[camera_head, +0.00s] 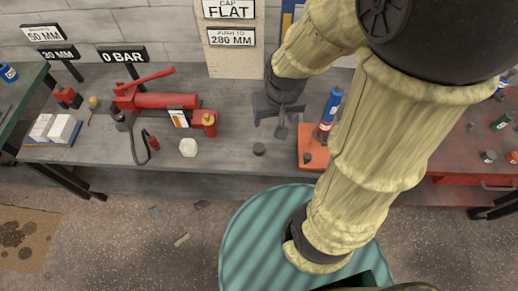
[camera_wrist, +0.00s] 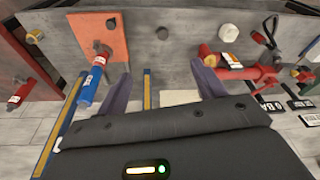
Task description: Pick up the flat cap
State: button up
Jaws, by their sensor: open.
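A small dark round piece (camera_head: 259,149) lies flat on the grey bench near its front edge; it also shows at the top of the wrist view (camera_wrist: 162,33). It looks like a cap, but I cannot tell whether it is the flat cap. Another small dark piece (camera_head: 307,157) lies on the orange mat (camera_head: 304,135), also in the wrist view (camera_wrist: 111,24). My gripper (camera_head: 281,118) is above the bench, behind the first piece and apart from it. In the wrist view its two fingers (camera_wrist: 161,68) are spread, with nothing held between them.
A red hand pump (camera_head: 165,102) with a hose stands left, near a white many-sided piece (camera_head: 188,147). A blue and red cylinder (camera_head: 330,110) stands on the mat, close to my arm. A "CAP FLAT" sign (camera_head: 229,10) is behind. Bench around the dark piece is clear.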

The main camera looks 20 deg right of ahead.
jog(key=w+f+m+g+b, duration=0.25)
jog(key=w+f+m, duration=0.6)
jog(key=m, duration=0.65)
jog(key=m+b, duration=0.3)
jog(key=m, duration=1.4)
send_over(259, 147)
notch_tip(259, 147, down, 14)
notch_tip(259, 147, down, 11)
jog(key=shift+s+f+b, duration=0.15)
jog(key=shift+b, duration=0.25)
jog(key=shift+f, duration=0.4)
